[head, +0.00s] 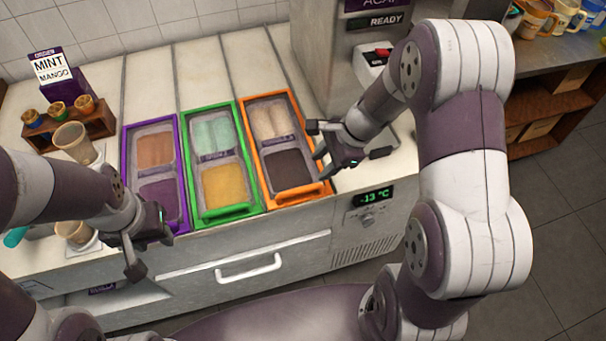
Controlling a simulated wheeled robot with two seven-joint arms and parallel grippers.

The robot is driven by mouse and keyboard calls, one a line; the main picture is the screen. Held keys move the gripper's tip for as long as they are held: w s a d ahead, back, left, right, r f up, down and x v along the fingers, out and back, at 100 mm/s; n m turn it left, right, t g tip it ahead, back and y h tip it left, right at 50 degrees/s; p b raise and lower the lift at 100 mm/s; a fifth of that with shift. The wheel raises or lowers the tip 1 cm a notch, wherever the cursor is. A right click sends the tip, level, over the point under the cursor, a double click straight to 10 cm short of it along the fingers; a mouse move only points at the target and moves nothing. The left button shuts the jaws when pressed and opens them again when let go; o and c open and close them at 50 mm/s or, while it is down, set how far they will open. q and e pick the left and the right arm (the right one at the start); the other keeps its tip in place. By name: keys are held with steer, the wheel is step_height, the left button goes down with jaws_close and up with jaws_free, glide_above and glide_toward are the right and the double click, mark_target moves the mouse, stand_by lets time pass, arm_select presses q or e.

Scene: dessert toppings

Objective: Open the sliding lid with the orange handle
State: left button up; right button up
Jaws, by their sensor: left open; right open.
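The orange-framed sliding lid (268,97) is the rightmost of three on the counter, and its orange handle (298,194) runs along its front edge. Pale and dark toppings show through its clear panels. My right gripper (317,149) is open and empty at the lid's right edge, behind the handle's right end. I cannot tell whether it touches the frame. My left gripper (150,255) is open and empty at the counter's front left, before the purple lid.
The green-framed lid (186,160) and purple-framed lid (125,160) lie to the left. Cups and a wooden rack (95,124) stand at far left. A machine (330,50) stands behind on the right. A white drawer handle (248,270) juts from the counter front.

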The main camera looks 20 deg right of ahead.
mark_target(299, 189)
steer(key=x, duration=1.1)
steer(key=shift+s+a+f, duration=0.2)
steer(key=shift+s, duration=0.1)
steer(key=shift+w+f, duration=0.1)
steer(key=shift+w, duration=0.05)
jaws_close()
